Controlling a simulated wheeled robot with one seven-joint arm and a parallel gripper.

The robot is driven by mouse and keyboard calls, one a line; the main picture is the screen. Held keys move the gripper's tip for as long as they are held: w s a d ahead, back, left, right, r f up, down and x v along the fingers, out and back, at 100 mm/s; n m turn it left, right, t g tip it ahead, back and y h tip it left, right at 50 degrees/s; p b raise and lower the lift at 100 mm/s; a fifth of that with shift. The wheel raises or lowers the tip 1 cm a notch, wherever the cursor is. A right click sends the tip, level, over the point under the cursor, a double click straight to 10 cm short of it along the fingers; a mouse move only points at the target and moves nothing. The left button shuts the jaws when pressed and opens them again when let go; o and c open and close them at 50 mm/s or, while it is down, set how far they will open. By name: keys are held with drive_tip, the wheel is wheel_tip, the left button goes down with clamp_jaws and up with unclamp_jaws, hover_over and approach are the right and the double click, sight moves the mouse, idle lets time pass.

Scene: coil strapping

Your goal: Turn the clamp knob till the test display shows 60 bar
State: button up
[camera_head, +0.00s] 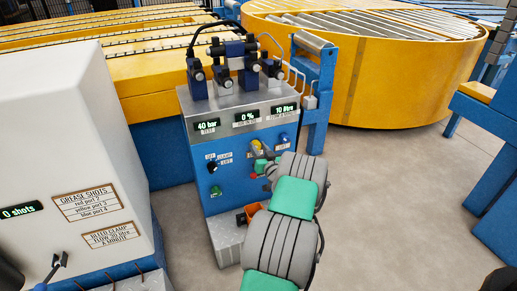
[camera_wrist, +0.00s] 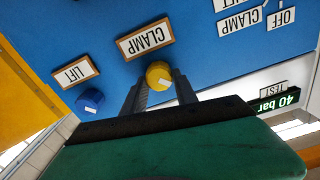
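The yellow clamp knob (camera_head: 256,146) is on the sloping blue panel of the cabinet. In the wrist view the yellow knob (camera_wrist: 159,75), with a pale mark on its face, sits under the CLAMP label (camera_wrist: 145,38). My gripper (camera_wrist: 159,82) is open, its two dark fingers on either side of the knob, with a small gap visible at the left finger. In the head view my gripper (camera_head: 260,160) is just below the knob, partly hidden by my wrist. The test display (camera_head: 206,126) reads 40 bar; it also shows upside down in the wrist view (camera_wrist: 275,102).
The blue lift knob (camera_head: 283,137) is close to the right of the clamp knob. A black selector (camera_head: 212,166) and green button (camera_head: 215,191) are at the panel's left. Two other displays read 0 % (camera_head: 246,117) and 10 litre (camera_head: 284,109). A white cabinet (camera_head: 60,150) stands at the left.

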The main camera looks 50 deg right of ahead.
clamp_jaws()
drive_tip(key=shift+m, duration=0.3)
drive_tip(key=m+b, duration=0.1)
drive_tip(key=m, duration=0.3)
drive_tip(key=shift+d+m, duration=0.1)
drive_tip(key=shift+m, duration=0.2)
drive_tip(key=m, duration=0.5)
drive_tip(key=shift+d+b, duration=0.1)
drive_tip(key=shift+b, duration=0.2)
drive_tip(key=shift+m, duration=0.3)
drive_tip(key=o, duration=0.6)
unclamp_jaws()
drive_tip(key=shift+f, duration=0.1)
drive_tip(key=shift+s, duration=0.1)
